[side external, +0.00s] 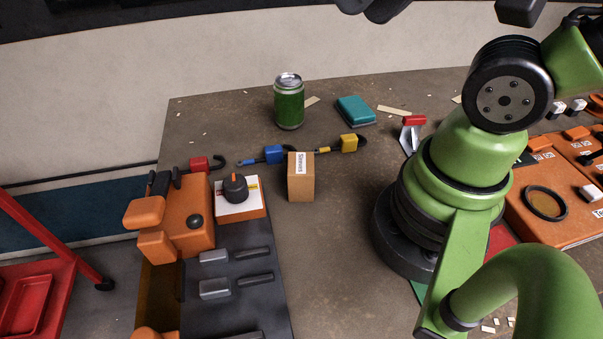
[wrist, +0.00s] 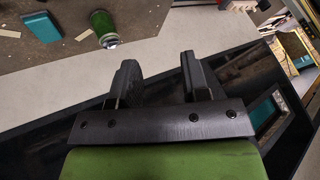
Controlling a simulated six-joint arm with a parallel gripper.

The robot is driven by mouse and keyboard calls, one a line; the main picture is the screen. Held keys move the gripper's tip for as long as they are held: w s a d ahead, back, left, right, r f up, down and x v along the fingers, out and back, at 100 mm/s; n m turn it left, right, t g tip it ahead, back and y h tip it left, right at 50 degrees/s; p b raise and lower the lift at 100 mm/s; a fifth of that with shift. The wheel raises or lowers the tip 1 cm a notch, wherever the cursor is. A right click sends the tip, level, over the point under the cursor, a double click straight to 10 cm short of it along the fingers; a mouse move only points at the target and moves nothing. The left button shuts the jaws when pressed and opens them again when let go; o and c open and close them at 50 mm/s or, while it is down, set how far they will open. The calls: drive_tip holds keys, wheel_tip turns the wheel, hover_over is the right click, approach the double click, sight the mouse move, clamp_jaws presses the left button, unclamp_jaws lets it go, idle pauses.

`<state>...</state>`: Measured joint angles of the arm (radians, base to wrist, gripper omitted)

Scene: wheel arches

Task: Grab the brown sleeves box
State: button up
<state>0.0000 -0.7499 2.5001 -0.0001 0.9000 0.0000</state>
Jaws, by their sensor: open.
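The brown sleeves box (side external: 300,180) is a small cardboard box standing upright on the table, with a white printed label over its top and front. It stands right of the white and orange dial unit, with a small gap between them. It is not seen in the wrist view. My gripper (wrist: 158,78) shows in the wrist view with its two dark fingers apart and nothing between them. It is high and away from the box, over the area beyond the table edge. In the side external view the fingertips are out of frame.
A green can (side external: 289,104) and a teal block (side external: 355,111) stand behind the box. Cables with blue (side external: 274,154) and yellow (side external: 349,143) connectors lie just behind it. The dial unit (side external: 238,197) and an orange fixture (side external: 176,221) are to its left. The table in front is clear.

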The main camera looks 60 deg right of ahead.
drive_tip(key=o, duration=0.7)
drive_tip(key=shift+c, duration=0.2)
drive_tip(key=m+g+h, duration=0.2)
drive_tip(key=m+g, duration=0.5)
hover_over(301, 163)
drive_tip(key=f, duration=1.9)
drive_tip(key=shift+w+a, duration=0.1)
drive_tip(key=shift+w, duration=0.3)
drive_tip(key=shift+m, duration=0.3)
wheel_tip(301, 163, down, 5)
drive_tip(key=shift+f, duration=0.1)
drive_tip(key=shift+s+f, duration=0.2)
drive_tip(key=shift+f, duration=1.1)
drive_tip(key=shift+s+f, duration=0.2)
drive_tip(key=shift+f, duration=1.1)
